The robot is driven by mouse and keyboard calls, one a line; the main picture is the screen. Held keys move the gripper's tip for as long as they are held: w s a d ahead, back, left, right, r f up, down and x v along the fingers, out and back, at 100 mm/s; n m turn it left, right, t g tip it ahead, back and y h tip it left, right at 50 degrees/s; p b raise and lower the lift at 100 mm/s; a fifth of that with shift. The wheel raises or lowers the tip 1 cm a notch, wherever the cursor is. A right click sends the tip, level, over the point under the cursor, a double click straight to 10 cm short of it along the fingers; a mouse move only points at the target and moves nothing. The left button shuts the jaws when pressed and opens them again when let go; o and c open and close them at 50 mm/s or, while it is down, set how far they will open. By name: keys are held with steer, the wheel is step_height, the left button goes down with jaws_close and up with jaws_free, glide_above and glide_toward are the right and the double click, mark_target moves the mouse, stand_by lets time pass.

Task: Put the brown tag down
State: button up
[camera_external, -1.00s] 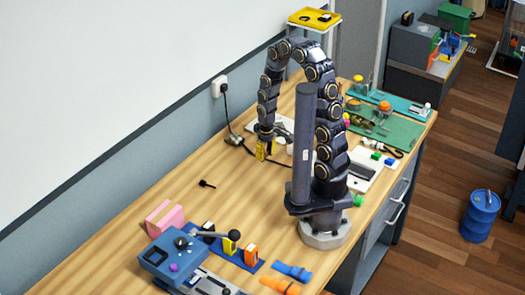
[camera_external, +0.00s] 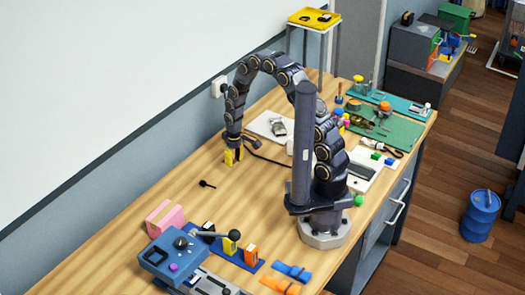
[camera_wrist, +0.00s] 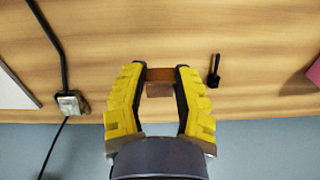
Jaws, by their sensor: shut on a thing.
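The brown tag (camera_wrist: 160,76) shows in the wrist view between the tips of my gripper (camera_wrist: 161,78), whose yellow fingers are shut on it. In the external view my gripper (camera_external: 233,157) is over the wooden bench near the wall, at the left of my arm. The tag is not clear in that view, hidden by the fingers or too small. I cannot tell whether the tag touches the bench (camera_external: 190,222).
A small black item (camera_external: 207,184) lies on the bench near my gripper. A white board (camera_external: 271,126) with a grey thing on it is behind. A pink block (camera_external: 165,218) and a blue device (camera_external: 170,256) stand at front left. Bare wood lies between.

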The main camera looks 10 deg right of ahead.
mark_target(229, 175)
steer(key=f, duration=0.1)
steer(key=w+a+f, duration=0.1)
steer(key=w+f, duration=0.1)
steer(key=shift+a+f, duration=0.15)
steer(key=shift+a, duration=0.2)
steer(key=shift+w+f, duration=0.1)
steer(key=shift+f, duration=1.45)
steer(key=o, duration=0.7)
steer(key=shift+f, duration=0.1)
steer(key=shift+o, duration=0.2)
